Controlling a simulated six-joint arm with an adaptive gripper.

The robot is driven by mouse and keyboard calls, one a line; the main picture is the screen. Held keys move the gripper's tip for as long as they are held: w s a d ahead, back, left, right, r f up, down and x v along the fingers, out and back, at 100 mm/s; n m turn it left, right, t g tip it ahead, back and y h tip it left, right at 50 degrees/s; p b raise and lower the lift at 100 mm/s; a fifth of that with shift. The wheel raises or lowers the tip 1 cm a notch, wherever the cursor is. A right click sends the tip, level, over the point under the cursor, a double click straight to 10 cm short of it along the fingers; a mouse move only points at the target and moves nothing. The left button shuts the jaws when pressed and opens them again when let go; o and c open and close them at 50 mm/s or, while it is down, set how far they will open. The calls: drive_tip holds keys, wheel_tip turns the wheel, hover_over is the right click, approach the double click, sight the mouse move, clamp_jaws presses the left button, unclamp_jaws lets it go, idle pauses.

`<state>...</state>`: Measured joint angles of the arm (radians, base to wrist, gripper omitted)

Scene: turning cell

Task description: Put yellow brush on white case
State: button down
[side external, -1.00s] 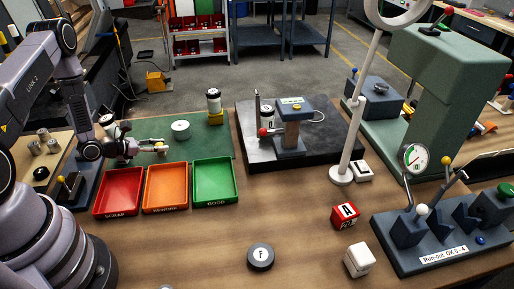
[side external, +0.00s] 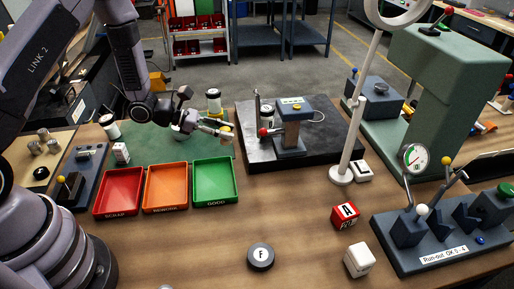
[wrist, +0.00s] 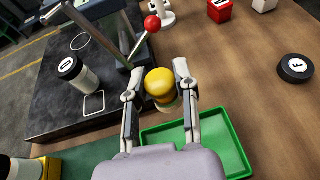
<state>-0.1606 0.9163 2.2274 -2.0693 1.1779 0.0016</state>
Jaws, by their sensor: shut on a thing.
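My gripper (side external: 226,134) is shut on the yellow brush, holding it in the air just beyond the green tray. In the wrist view, the brush's round yellow end (wrist: 159,83) sits between the two fingers (wrist: 158,98), with a paler part below it mostly hidden. In the side view only a small yellow patch of the brush (side external: 226,128) shows at the fingertips. A small white case (side external: 359,261) with rounded edges stands on the bare wood at the front right, well apart from my gripper. A white block, probably this case (wrist: 264,4), is cut off at the wrist view's top edge.
Red, orange (side external: 166,187) and green trays (side external: 215,182) stand in a row. A dark slab (side external: 340,148) carries a gauge stand (side external: 291,135). A red block (side external: 345,215), lamp stand (side external: 341,174) and black disc (side external: 261,257) surround clear wood. A run-out fixture (side external: 445,235) stands right.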

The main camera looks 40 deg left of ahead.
drive_tip(key=s+d+r+m+g+h, duration=0.1)
drive_tip(key=s+d+r+m+g, duration=0.2)
drive_tip(key=d, duration=0.6)
drive_tip(key=s+d+m+g+h, duration=0.1)
drive_tip(key=s+d+m+g, duration=0.1)
drive_tip(key=s+d, duration=0.6)
drive_tip(key=s+d+r+m+g+h, duration=0.1)
drive_tip(key=s+d+r+m+g, duration=0.15)
drive_tip(key=d, duration=0.85)
hover_over(362, 253)
drive_tip(key=shift+g, duration=0.35)
drive_tip(key=f, duration=0.9)
drive_tip(key=shift+s+a, duration=0.35)
drive_tip(key=shift+w+d+f, duration=0.25)
drive_tip(key=shift+d+f, duration=0.05)
drive_tip(key=shift+f, duration=0.1)
drive_tip(key=shift+w+d+f, duration=0.1)
drive_tip(key=shift+f, duration=1.6)
drive_tip(key=c, duration=0.8)
unclamp_jaws()
drive_tip(key=shift+f, duration=0.1)
drive_tip(key=shift+c, duration=0.2)
